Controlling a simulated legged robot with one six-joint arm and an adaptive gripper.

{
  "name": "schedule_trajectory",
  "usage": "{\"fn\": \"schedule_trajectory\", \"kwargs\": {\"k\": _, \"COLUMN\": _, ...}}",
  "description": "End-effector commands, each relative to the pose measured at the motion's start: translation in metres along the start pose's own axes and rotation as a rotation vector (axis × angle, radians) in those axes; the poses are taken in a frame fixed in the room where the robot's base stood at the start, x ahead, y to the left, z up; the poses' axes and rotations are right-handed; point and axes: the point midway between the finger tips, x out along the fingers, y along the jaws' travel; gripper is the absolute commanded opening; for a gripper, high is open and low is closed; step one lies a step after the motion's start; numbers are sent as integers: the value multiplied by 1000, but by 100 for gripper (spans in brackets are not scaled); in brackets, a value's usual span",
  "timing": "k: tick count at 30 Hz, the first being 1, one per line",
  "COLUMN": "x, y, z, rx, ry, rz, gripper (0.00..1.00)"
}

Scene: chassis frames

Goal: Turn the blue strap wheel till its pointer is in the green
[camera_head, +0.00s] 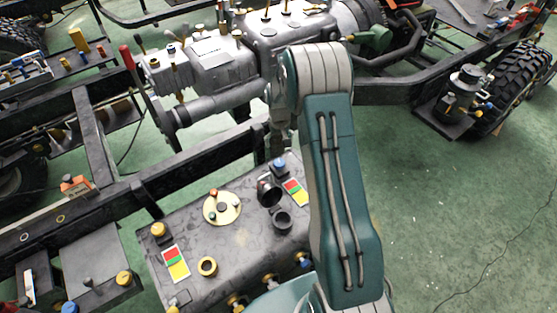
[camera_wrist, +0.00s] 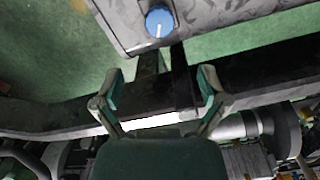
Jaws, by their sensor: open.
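The blue strap wheel (camera_wrist: 159,22) is a round blue knob with a white pointer line. In the wrist view it sits near the edge of a grey tank top, and its pointer runs toward the bottom of the picture. The wheel also shows in the head view (camera_head: 280,163) at the tank's far edge, beside a card with red, yellow and green bands (camera_head: 295,191). My gripper (camera_wrist: 161,74) is open and empty, its two fingers spread apart below the wheel in the wrist view. It does not touch the wheel. The card is not visible in the wrist view.
The grey tank (camera_head: 235,245) also carries a yellow disc (camera_head: 222,207), black open necks, a second colour card (camera_head: 175,263) and yellow knobs. A dark chassis rail (camera_head: 205,165) runs beside it. A grey gearbox (camera_head: 215,68) stands beyond. Green floor at right is largely clear.

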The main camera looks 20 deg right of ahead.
Motion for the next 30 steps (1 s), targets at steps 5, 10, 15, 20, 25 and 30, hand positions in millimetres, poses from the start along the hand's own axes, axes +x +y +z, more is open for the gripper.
{"fn": "schedule_trajectory", "kwargs": {"k": 5, "x": 11, "y": 0, "z": 2, "rx": -40, "ry": -2, "rz": 0, "gripper": 93}}
{"fn": "schedule_trajectory", "kwargs": {"k": 10, "x": 39, "y": 0, "z": 2, "rx": -38, "ry": -4, "rz": 0, "gripper": 93}}
{"fn": "schedule_trajectory", "kwargs": {"k": 15, "x": 71, "y": 0, "z": 2, "rx": -37, "ry": -3, "rz": 0, "gripper": 93}}
{"fn": "schedule_trajectory", "kwargs": {"k": 20, "x": 95, "y": 0, "z": 1, "rx": -37, "ry": -1, "rz": 0, "gripper": 93}}
{"fn": "schedule_trajectory", "kwargs": {"k": 25, "x": 107, "y": 0, "z": 1, "rx": -37, "ry": 1, "rz": 0, "gripper": 93}}
{"fn": "schedule_trajectory", "kwargs": {"k": 30, "x": 109, "y": 0, "z": 1, "rx": -36, "ry": 1, "rz": 0, "gripper": 93}}
